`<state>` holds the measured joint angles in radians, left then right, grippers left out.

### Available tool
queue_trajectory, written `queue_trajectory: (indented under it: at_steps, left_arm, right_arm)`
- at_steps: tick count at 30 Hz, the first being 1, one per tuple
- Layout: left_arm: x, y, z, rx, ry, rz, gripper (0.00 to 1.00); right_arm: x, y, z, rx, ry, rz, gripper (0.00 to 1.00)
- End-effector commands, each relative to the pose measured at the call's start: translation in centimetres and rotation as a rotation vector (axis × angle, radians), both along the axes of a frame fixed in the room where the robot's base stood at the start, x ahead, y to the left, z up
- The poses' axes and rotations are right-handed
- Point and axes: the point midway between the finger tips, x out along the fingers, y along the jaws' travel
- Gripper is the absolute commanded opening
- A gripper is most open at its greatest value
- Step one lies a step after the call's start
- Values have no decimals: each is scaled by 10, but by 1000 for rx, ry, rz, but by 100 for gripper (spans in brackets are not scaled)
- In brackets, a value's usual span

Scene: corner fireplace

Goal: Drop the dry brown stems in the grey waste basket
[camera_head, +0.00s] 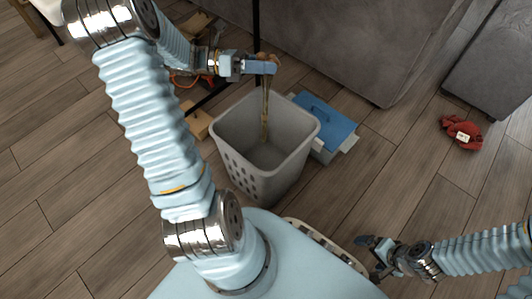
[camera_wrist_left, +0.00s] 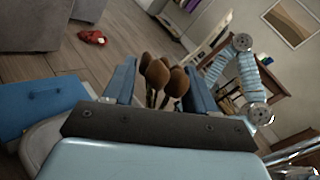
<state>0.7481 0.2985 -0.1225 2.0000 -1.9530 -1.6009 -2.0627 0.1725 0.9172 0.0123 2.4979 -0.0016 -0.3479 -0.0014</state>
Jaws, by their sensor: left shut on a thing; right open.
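The dry brown stems (camera_head: 265,110) hang down from my left gripper (camera_head: 262,66) in the head view, their lower part over the opening of the grey waste basket (camera_head: 228,130). My left gripper is shut on them. The left wrist view shows their brown rounded heads (camera_wrist_left: 163,78) between the two blue fingers. The basket stands upright on the floor, with holes in its side, and looks empty inside. My right gripper (camera_head: 368,255) is open and empty at the lower right, away from the basket.
A blue-lidded box (camera_head: 325,118) stands right behind the basket. A red cloth-like item (camera_head: 461,132) with a white tag lies on the wood floor at right. A grey sofa-like block (camera_head: 340,40) fills the back. Wooden pieces (camera_head: 196,120) lie left of the basket.

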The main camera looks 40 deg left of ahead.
Motion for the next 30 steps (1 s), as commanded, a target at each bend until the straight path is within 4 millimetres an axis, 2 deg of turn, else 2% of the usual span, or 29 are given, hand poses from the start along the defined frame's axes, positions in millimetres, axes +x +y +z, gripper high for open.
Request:
queue_trajectory:
  at_steps: [3, 10, 11, 16, 25, 30]
  left_arm:
    - [0, 0, -8, 0, 0, 0, 6]
    - [0, 0, -8, 1, -1, 1, 6]
    - [0, 0, -8, 1, -1, 1, 61]
    - [0, 0, -8, 1, -1, 1, 86]
    - [-1, 2, -8, 1, 0, 2, 86]
    - [-13, 22, -9, 2, 1, 4, 86]
  right_arm:
    - [0, 0, -3, 0, -1, 0, 100]
    - [0, 0, -3, 0, -1, 0, 100]
    - [0, 0, -3, 0, -1, 0, 100]
    - [0, 0, -3, 0, -1, 0, 100]
    - [0, 0, -3, 0, -1, 0, 100]
    - [0, 0, -2, 0, -1, 0, 100]
